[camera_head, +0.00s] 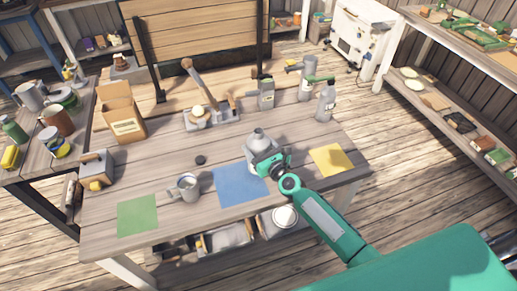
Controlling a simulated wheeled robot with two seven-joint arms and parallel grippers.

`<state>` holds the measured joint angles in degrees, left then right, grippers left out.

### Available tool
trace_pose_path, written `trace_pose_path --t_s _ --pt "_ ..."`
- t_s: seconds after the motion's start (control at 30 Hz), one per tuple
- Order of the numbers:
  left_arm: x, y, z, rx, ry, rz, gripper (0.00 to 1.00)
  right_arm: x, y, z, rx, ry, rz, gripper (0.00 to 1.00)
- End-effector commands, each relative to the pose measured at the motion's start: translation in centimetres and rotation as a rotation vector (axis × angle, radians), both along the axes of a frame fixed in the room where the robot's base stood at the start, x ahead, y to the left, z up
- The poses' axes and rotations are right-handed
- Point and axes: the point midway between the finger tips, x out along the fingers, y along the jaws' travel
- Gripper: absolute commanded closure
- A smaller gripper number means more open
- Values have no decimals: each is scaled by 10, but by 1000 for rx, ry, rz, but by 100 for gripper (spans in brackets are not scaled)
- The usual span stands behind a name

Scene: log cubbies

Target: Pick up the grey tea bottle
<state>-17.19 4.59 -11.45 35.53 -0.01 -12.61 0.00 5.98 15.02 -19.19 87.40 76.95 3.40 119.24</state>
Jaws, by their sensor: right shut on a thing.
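A grey bottle (257,140) with a narrower top stands at the middle of the wooden table (165,168), just behind the blue mat. My right gripper (268,160) is at the bottle's front side and is shut on it. The gripper and wrist hide the bottle's lower right part. The bottle looks upright; whether its base touches the table cannot be told. My left gripper is not in view.
A blue mat (238,187), a green mat (137,215) and a yellow mat (331,159) lie on the table. A grey mug (188,187) stands left of the blue mat. An open cardboard box (122,118) is at left.

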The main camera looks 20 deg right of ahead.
Motion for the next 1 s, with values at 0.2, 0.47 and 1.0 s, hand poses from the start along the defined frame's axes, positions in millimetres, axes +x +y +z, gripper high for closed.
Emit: trace_pose_path --t_s 0.2,0.47,1.0 --pt "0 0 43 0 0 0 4 0 0 56 7 -4 -3 56" --pt "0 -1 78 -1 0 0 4 1 0 105 6 -7 -2 56" --pt "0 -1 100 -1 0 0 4 1 0 160 0 -5 0 56"
